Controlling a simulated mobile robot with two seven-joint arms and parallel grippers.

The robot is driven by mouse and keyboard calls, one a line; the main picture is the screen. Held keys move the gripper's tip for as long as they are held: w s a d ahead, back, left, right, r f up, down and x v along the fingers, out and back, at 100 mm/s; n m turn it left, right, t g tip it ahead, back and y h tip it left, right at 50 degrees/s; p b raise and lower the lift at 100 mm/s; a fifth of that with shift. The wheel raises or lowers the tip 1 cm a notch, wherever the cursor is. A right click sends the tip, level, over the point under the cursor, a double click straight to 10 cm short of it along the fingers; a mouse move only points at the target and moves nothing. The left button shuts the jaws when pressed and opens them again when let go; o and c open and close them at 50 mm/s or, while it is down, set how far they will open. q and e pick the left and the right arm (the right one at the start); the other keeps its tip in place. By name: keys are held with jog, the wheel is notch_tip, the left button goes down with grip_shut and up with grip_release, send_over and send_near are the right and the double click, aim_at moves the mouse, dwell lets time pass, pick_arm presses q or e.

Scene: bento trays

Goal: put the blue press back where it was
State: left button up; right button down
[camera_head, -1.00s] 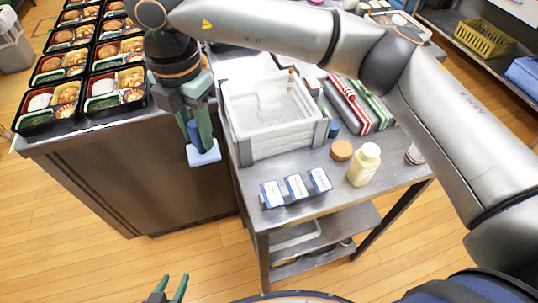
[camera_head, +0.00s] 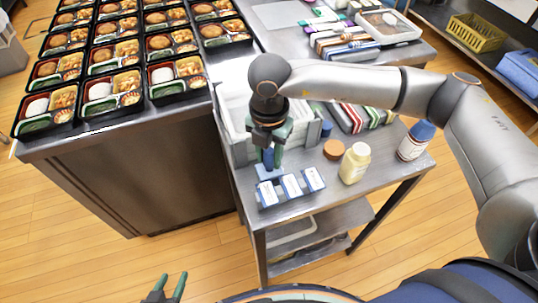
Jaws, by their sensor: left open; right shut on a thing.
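The blue press (camera_head: 268,172) has a darker blue handle and a flat light-blue base. My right gripper (camera_head: 268,158) is shut on its handle and points down. The press is upright over the steel table, in front of the white tub and just behind the leftmost blue-and-white box (camera_head: 267,194). I cannot tell if its base touches the table. My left gripper (camera_head: 165,287) is open and empty at the bottom edge, far from the press; only its fingertips show.
A white tub (camera_head: 236,140) stands behind the press. A brown round lid (camera_head: 334,150), a cream bottle (camera_head: 355,163) and a blue-capped bottle (camera_head: 416,140) stand to the right. More blue-and-white boxes (camera_head: 291,186) are in front. Filled bento trays (camera_head: 110,98) cover the left counter.

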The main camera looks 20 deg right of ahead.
jog(key=shift+f, duration=0.6)
jog(key=c, duration=0.6)
grip_release()
jog(key=shift+f, duration=0.1)
notch_tip(320, 180, up, 12)
jog(key=shift+a+r+b, duration=0.1)
jog(key=shift+r+b, duration=0.05)
jog(key=shift+b, duration=0.35)
